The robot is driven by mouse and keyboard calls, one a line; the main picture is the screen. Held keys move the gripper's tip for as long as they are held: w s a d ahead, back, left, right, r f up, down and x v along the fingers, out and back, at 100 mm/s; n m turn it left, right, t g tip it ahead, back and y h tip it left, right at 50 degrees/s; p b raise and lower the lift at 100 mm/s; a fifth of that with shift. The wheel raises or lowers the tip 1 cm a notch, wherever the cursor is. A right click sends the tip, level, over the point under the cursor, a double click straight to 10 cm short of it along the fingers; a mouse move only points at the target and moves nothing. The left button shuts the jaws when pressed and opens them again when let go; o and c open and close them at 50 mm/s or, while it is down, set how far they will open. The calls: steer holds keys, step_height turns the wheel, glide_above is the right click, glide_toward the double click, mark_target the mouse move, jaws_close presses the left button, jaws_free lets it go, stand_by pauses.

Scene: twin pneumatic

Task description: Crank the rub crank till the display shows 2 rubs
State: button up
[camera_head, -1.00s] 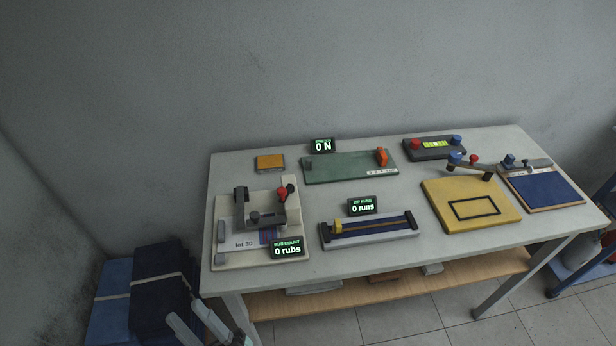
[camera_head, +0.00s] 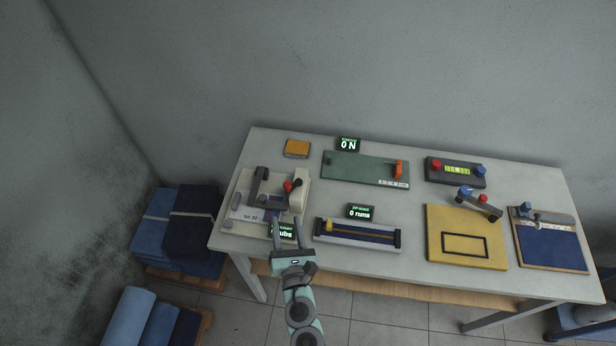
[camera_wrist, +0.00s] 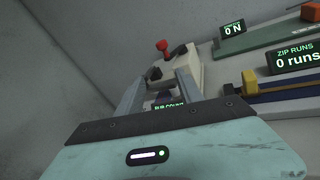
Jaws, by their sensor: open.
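The rub tester (camera_head: 242,212) is a cream base at the table's left end with a dark arm and a cream crank housing (camera_head: 300,190). Its crank has a red knob (camera_head: 288,186), which also shows in the wrist view (camera_wrist: 163,45) beyond the fingers. The rub count display (camera_head: 286,231) is partly covered by my gripper; only "ubs" can be read and the number is hidden. In the wrist view the fingers also cover part of this display (camera_wrist: 168,106). My gripper (camera_head: 286,226) is open and empty in front of the tester, apart from the knob.
The zip tester (camera_head: 357,235) stands to the right, its display (camera_head: 360,212) reading 0 runs. A green board (camera_head: 365,170) with a 0 N display (camera_head: 348,144) lies behind. A yellow board (camera_head: 466,236) is farther right. Folded dark fabric stacks (camera_head: 190,232) stand left of the table.

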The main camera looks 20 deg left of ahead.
mark_target(288, 188)
steer(key=w+a+r, duration=0.1)
steer(key=w, duration=0.2)
steer(key=w+a+r+n, duration=0.1)
steer(key=w, duration=0.3)
steer(key=w+a+r+n+t, duration=0.1)
steer(key=w, duration=0.3)
steer(key=shift+a+h, duration=0.2)
steer(key=shift+h, duration=0.2)
steer(key=shift+c, duration=0.2)
jaws_close()
